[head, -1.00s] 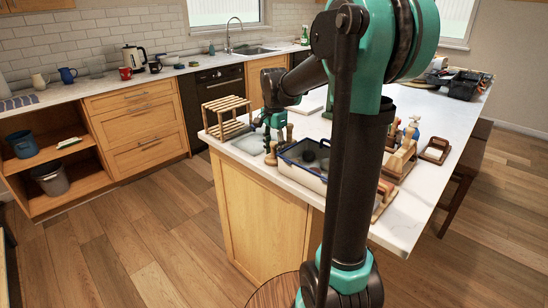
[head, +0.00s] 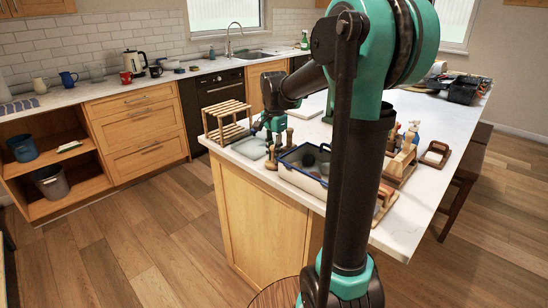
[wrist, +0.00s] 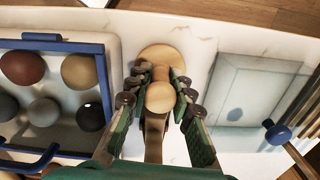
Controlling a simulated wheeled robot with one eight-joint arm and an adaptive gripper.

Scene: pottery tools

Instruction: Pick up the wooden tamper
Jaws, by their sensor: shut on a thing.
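The wooden tamper (wrist: 160,52) shows in the wrist view as a pale round disc with a rounded knob, near the counter edge between a tray and a pale board. My gripper (wrist: 160,88) has its fingers on both sides of the tamper's upper part and is shut on it. In the head view, my gripper (head: 274,140) is at the near corner of the island, and the tamper (head: 271,163) shows just below it. The gripper partly hides the tamper. I cannot tell whether the tamper's base touches the counter.
A blue-rimmed tray (head: 318,187) of clay balls stands close beside the tamper. On the other side are the pale board (wrist: 255,85) and a small wooden rack (head: 228,110). Another wooden tool (head: 290,134) stands just behind. The counter edge is close.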

